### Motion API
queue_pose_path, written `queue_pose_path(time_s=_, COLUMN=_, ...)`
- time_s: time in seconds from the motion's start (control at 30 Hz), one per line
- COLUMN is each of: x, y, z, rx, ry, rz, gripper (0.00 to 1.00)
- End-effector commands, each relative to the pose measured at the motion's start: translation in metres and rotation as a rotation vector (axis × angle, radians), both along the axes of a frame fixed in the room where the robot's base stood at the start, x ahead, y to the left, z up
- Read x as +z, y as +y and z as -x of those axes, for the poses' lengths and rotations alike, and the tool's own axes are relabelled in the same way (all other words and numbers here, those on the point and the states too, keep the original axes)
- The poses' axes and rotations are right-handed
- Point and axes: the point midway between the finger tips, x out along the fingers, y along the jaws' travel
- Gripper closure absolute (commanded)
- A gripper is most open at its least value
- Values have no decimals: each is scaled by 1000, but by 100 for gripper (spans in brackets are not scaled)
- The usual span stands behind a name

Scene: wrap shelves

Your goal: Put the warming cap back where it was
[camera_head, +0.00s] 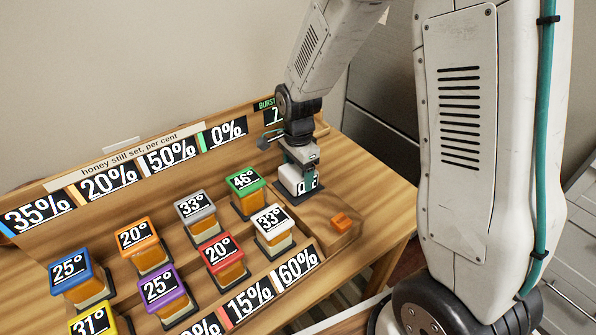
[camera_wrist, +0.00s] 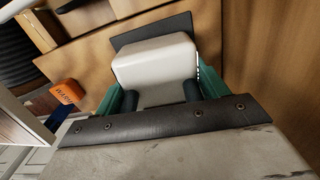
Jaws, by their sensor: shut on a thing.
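A small orange cap (camera_head: 341,222) sits on a wooden block at the right end of the rack. In the wrist view the orange cap (camera_wrist: 65,92), lettered WARM, is at the left, apart from my jaws. My gripper (camera_head: 299,170) points down and is shut on a white-topped jar (camera_head: 291,180) at the rack's right end. In the wrist view the jar's white top (camera_wrist: 155,62) sits between the green-sided fingers (camera_wrist: 160,92). A dark pad (camera_wrist: 150,30) shows beyond the jar. I cannot tell whether the jar rests on it.
Several honey jars with coloured lids and degree labels stand in rows to the left; the white-lidded 33° jar (camera_head: 272,222) and green 46° jar (camera_head: 245,180) are nearest. A back board (camera_head: 110,175) carries percent labels. Bare table (camera_head: 375,185) lies right of the rack.

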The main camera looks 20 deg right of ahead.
Motion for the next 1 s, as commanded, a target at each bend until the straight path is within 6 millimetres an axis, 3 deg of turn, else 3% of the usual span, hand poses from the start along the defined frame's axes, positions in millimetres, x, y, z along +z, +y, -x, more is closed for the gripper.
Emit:
queue_pose_path(time_s=0.2, x=-3, y=0, z=0, rx=0, ry=0, rz=0, gripper=67)
queue_pose_path(time_s=0.23, x=-3, y=0, z=0, rx=0, ry=1, rz=0, gripper=22)
queue_pose_path(time_s=0.3, x=-3, y=0, z=0, rx=0, ry=0, rz=0, gripper=6)
queue_pose_path(time_s=0.67, x=3, y=0, z=0, rx=0, ry=-1, rz=0, gripper=6)
queue_pose_path(time_s=0.77, x=16, y=0, z=-1, rx=0, ry=-4, rz=-1, gripper=6)
queue_pose_path(time_s=1.0, x=68, y=0, z=-1, rx=0, ry=-6, rz=0, gripper=6)
